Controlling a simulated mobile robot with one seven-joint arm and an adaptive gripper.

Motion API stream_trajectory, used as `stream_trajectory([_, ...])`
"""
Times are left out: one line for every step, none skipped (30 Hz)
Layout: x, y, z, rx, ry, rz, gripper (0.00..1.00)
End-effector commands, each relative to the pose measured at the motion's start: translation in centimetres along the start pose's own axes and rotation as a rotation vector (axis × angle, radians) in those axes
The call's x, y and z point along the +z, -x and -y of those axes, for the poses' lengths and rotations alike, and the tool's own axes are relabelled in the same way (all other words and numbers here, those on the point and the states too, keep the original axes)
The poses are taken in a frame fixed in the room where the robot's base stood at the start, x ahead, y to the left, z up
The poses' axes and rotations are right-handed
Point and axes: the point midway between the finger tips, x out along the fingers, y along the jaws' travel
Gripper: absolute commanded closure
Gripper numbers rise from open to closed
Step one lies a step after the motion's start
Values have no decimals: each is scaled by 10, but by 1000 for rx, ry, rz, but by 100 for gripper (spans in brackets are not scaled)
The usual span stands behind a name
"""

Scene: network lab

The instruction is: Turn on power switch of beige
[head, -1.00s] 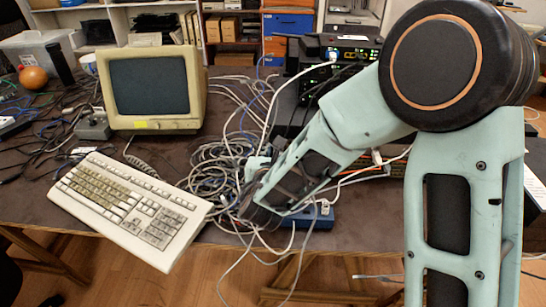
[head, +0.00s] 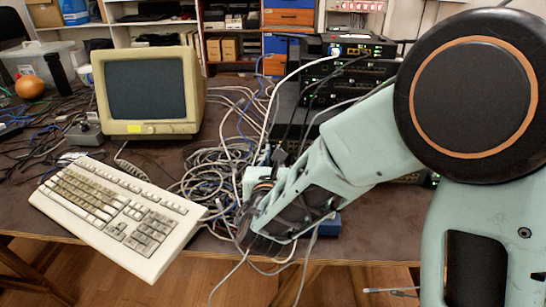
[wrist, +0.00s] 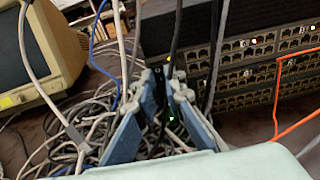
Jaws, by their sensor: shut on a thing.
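The beige monitor (head: 150,93) stands on the table at left in the head view. Its screen is dark and a yellow sticker is on its lower bezel. Its edge also shows at upper left in the wrist view (wrist: 62,50). A beige keyboard (head: 115,213) lies before it. My gripper (wrist: 166,88) is right of the monitor, above the cable heap. Its blue-grey fingers are shut on a dark cable end (wrist: 160,88); a black cable rises behind the tips. In the head view my own arm mostly hides the gripper. I cannot make out a power switch.
A tangled cable heap (head: 212,172) fills the table between monitor and arm. Stacked network switches (wrist: 248,60) with lit ports stand behind and right of my gripper. A blue box (head: 328,226) is partly hidden by my arm. An orange cable (wrist: 278,90) hangs at right.

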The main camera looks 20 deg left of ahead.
Motion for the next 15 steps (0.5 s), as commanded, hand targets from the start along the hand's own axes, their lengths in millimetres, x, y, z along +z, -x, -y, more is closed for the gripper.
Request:
stream_trajectory([0,0,0,0,0,0,100])
stream_trajectory([0,0,0,0,0,0,100])
stream_trajectory([0,0,0,0,0,0,100])
stream_trajectory([0,0,0,0,0,0,100])
stream_trajectory([0,0,0,0,0,0,88])
stream_trajectory([0,0,0,0,0,0,84])
stream_trajectory([0,0,0,0,0,0,83])
stream_trajectory([0,0,0,0,0,-1,83])
stream_trajectory([0,0,0,0,0,-1,83])
stream_trajectory([0,0,0,0,0,-1,83])
stream_trajectory([0,0,0,0,1,-1,83])
stream_trajectory([0,0,0,0,0,-1,83])
stream_trajectory([0,0,0,0,0,-1,83])
stream_trajectory([0,0,0,0,1,-1,83])
stream_trajectory([0,2,0,0,1,-1,83])
